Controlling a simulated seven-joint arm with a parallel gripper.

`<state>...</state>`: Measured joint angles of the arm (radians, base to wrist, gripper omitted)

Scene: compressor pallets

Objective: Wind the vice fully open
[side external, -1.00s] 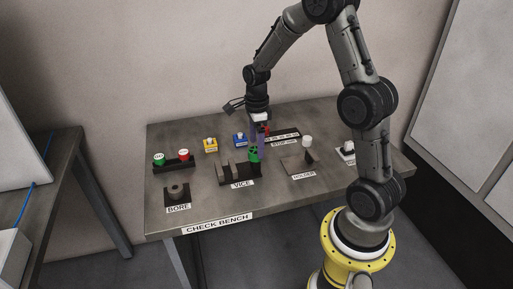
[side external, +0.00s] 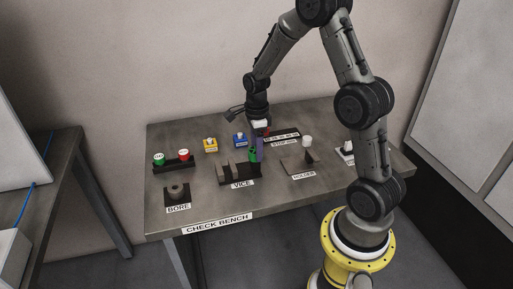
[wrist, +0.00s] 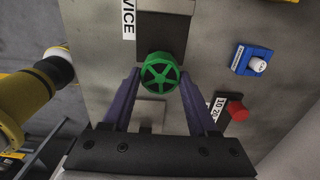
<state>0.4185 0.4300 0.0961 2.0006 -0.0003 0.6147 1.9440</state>
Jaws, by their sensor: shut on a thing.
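The vice (side external: 238,172) is a dark block at the front middle of the bench, behind its VICE label. Its green spoked handwheel (wrist: 161,73) faces the camera in the wrist view, and shows partly in the side view (side external: 251,155). My gripper (wrist: 160,79) is shut on the handwheel, with one purple finger on each side of its rim. In the side view a purple finger (side external: 260,149) covers part of the wheel. The vice jaws are small and dark in the side view, and I cannot tell exactly how wide their gap is.
A blue box with a white knob (side external: 240,139) and a numbered stop gauge (side external: 283,136) lie behind the vice. A red knob (wrist: 237,110) shows close to my right finger. The bore block (side external: 177,194) stands left and the holder (side external: 299,165) right.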

